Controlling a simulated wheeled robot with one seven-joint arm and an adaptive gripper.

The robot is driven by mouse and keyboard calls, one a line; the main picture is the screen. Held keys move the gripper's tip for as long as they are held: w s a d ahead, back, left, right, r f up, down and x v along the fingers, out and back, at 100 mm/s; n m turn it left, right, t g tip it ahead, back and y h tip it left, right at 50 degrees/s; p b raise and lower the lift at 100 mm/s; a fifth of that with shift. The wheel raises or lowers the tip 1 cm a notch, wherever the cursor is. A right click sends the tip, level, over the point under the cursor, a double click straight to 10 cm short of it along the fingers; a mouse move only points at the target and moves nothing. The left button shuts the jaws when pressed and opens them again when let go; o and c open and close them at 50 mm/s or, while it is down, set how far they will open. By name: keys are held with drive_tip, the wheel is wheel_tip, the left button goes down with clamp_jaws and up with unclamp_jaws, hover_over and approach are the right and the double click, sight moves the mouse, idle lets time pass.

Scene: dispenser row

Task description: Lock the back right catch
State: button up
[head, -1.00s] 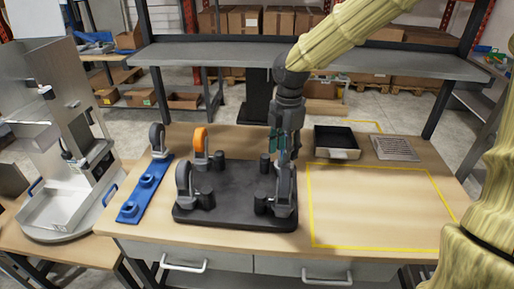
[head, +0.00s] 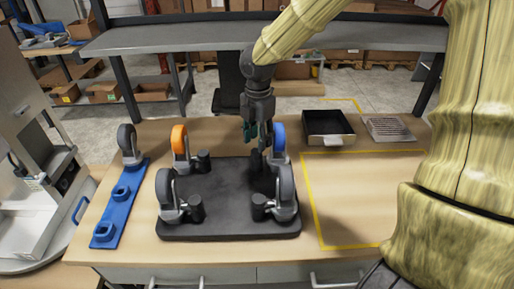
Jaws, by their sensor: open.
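A black base plate (head: 225,215) lies on the wooden table with a caster at each corner. The back right caster has a blue wheel (head: 279,137); its catch is largely hidden behind my gripper. My gripper (head: 261,150) points down at that corner, open, just left of the blue wheel; I cannot tell whether it touches the catch. The back left caster has an orange wheel (head: 180,142). The front left caster (head: 166,190) and front right caster (head: 287,188) have grey wheels, with dark round posts beside them.
A blue rail (head: 122,203) with a grey caster (head: 128,140) stands to the left. A black tray (head: 328,128) and a grey grate (head: 390,129) sit at the back right. The yellow-outlined area (head: 360,195) is clear. A grey shelf (head: 270,38) spans the back.

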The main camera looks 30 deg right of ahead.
sight(254, 152)
drive_tip(key=w+f, duration=0.1)
drive_tip(key=f, duration=0.1)
drive_tip(key=w+f, duration=0.1)
drive_tip(key=shift+w+a+f, duration=0.1)
drive_tip(key=shift+a+f, duration=0.05)
drive_tip(key=shift+f, duration=0.55)
drive_tip(key=shift+s+f, duration=0.2)
drive_tip(key=shift+s, duration=0.75)
drive_tip(key=shift+f, duration=0.2)
drive_tip(key=shift+w+f, duration=0.4)
drive_tip(key=shift+w, duration=0.2)
drive_tip(key=shift+s+r, duration=0.2)
drive_tip(key=shift+s, duration=0.15)
drive_tip(key=c, duration=0.7)
